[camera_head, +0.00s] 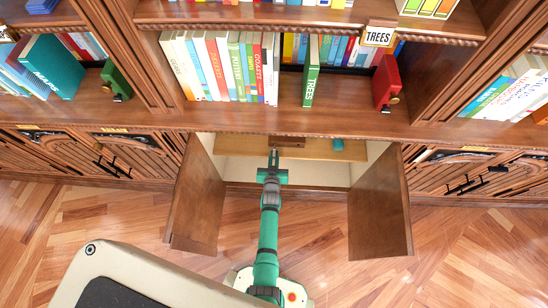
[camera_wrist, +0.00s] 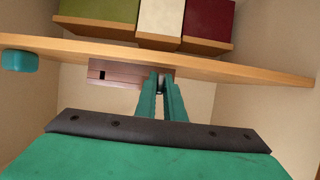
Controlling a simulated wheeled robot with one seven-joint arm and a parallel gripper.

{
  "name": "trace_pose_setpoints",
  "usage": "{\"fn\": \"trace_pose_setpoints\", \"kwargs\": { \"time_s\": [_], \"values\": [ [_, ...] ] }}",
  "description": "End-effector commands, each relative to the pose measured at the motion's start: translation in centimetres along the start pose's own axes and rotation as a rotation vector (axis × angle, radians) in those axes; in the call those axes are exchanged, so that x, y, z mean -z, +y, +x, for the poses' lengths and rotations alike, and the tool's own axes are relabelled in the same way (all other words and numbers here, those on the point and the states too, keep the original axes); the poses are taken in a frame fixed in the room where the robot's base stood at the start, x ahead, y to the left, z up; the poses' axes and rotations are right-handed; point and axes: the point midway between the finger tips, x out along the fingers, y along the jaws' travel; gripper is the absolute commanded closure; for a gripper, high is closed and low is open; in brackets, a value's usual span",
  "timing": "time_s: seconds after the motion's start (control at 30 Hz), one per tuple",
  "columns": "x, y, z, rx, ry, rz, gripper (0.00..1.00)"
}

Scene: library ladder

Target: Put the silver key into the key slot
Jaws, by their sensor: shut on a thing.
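My gripper (camera_head: 273,156) reaches into the open cupboard below the bookshelf. In the wrist view its two green fingers (camera_wrist: 161,82) are close together, shut on a small, mostly hidden thing. A tiny pale bit shows between the fingertips, which fits the silver key, but its shape cannot be made out. A brown block (camera_head: 289,141) sits at the cupboard's inner shelf. In the wrist view the block (camera_wrist: 118,73) has a small dark opening, which looks like the key slot, left of the fingertips. The fingers overlap the block's right end; contact cannot be told.
Two cupboard doors, left (camera_head: 197,205) and right (camera_head: 378,210), stand open on either side of my arm. A wooden inner shelf (camera_head: 240,145) holds a teal object (camera_head: 338,145). Books and a red bookend (camera_head: 386,82) stand above.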

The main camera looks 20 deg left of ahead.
Motion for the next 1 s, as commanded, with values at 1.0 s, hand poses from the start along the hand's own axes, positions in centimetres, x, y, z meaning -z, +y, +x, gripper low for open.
{"fn": "trace_pose_setpoints", "kwargs": {
  "time_s": [1.0],
  "values": [
    [0.8,-0.1,2.0,0.001,0.000,0.001,1.00]
  ]
}}
